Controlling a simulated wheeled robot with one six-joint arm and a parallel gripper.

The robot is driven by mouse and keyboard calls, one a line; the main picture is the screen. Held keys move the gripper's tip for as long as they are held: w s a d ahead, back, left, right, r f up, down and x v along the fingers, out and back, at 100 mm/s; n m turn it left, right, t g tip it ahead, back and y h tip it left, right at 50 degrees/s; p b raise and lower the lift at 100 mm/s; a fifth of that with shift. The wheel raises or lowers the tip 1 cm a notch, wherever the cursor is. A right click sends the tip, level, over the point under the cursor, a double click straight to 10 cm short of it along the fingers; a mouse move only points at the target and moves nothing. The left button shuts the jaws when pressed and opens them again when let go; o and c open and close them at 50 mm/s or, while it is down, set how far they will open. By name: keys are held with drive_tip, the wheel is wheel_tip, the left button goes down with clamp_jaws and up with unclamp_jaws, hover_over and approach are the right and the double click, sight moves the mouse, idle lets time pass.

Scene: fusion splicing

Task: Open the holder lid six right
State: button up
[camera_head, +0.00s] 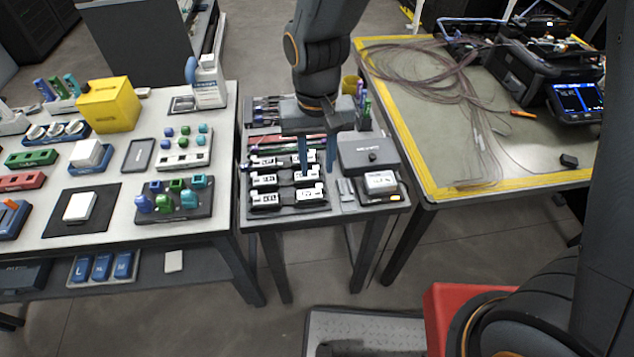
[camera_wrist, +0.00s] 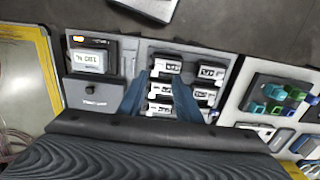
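Several small white-and-black holders sit in two columns on a dark tray (camera_head: 290,208) on the small middle table. The near pair is a left holder (camera_head: 264,199) and a right holder (camera_head: 310,193); in the wrist view a holder of the near row (camera_wrist: 167,64) shows close to the fingertips. Their lids look shut, but their markings are too small to read, so I cannot tell which is six. My gripper (camera_head: 316,160) points down above the right column, its blue fingers apart and empty. In the wrist view my gripper (camera_wrist: 161,77) has its fingertips either side of that column.
A dark grey box (camera_head: 366,150) and a white-labelled device (camera_head: 381,184) stand right of the holders. Coloured pens (camera_head: 365,105) stand behind. The left table (camera_head: 130,235) is crowded; the right table holds a splicer (camera_head: 545,70) and loose fibres.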

sight(317, 190)
drive_tip(key=shift+f+p, duration=0.6)
drive_tip(key=shift+f, duration=3.15)
clamp_jaws()
